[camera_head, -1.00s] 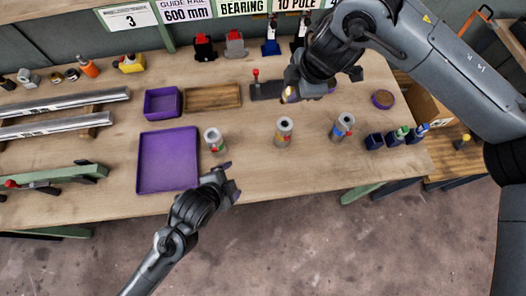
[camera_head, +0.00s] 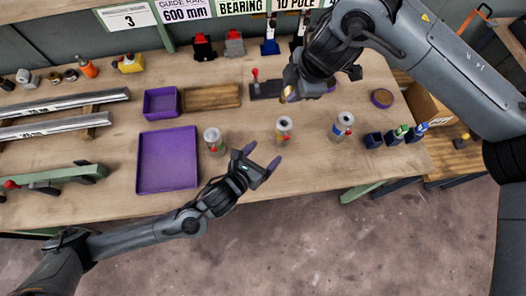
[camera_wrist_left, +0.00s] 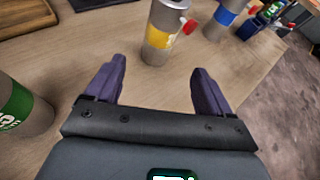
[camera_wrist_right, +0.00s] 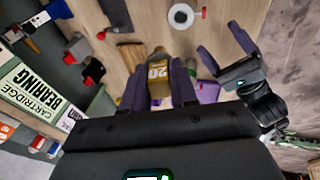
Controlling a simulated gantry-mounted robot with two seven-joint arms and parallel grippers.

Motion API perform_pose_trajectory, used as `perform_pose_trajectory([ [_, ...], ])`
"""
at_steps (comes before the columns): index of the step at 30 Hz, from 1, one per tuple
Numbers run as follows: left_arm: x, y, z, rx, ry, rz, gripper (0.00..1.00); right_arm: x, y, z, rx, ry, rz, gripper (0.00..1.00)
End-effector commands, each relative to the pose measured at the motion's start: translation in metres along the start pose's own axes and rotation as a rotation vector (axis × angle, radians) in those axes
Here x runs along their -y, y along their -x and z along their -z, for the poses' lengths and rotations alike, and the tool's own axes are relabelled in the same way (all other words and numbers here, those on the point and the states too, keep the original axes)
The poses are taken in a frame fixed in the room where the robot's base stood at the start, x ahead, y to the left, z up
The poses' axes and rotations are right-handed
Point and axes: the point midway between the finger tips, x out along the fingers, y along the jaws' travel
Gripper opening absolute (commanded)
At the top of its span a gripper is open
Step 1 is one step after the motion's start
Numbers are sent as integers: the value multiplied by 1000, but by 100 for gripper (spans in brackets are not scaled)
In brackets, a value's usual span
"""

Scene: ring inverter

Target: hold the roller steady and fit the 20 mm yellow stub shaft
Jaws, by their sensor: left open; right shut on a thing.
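The grey roller with a yellow band (camera_head: 283,130) stands upright in the middle of the bench; it also shows in the left wrist view (camera_wrist_left: 161,36). My left gripper (camera_head: 263,160) is open and empty at the bench's front edge, in front of that roller and apart from it. In the left wrist view the roller stands beyond its spread fingers (camera_wrist_left: 155,82). My right gripper (camera_head: 298,92) is shut on the yellow stub shaft (camera_wrist_right: 157,74), marked 20, above the bench behind the roller. In the right wrist view a roller's round end (camera_wrist_right: 181,16) shows apart from the shaft.
A green-banded roller (camera_head: 214,141) stands to the left and a blue-banded one (camera_head: 342,126) to the right. A purple tray (camera_head: 168,160) lies at the left, with a small purple bin (camera_head: 162,102) behind it. Dark blue blocks (camera_head: 374,141) stand at the right.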

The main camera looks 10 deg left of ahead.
Motion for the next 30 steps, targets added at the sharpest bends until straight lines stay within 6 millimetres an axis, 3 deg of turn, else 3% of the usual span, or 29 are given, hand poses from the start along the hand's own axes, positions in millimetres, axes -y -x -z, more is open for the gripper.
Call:
perform_pose_trajectory([
  [8,-2,-17,0,14,-84,3,82,0,0,0,0,0,-1,0],
  [21,-2,-86,-1,13,-81,3,82,0,0,0,0,0,-1,0],
  [30,-2,-116,-2,13,-80,4,82,0,0,0,0,0,-1,0],
])
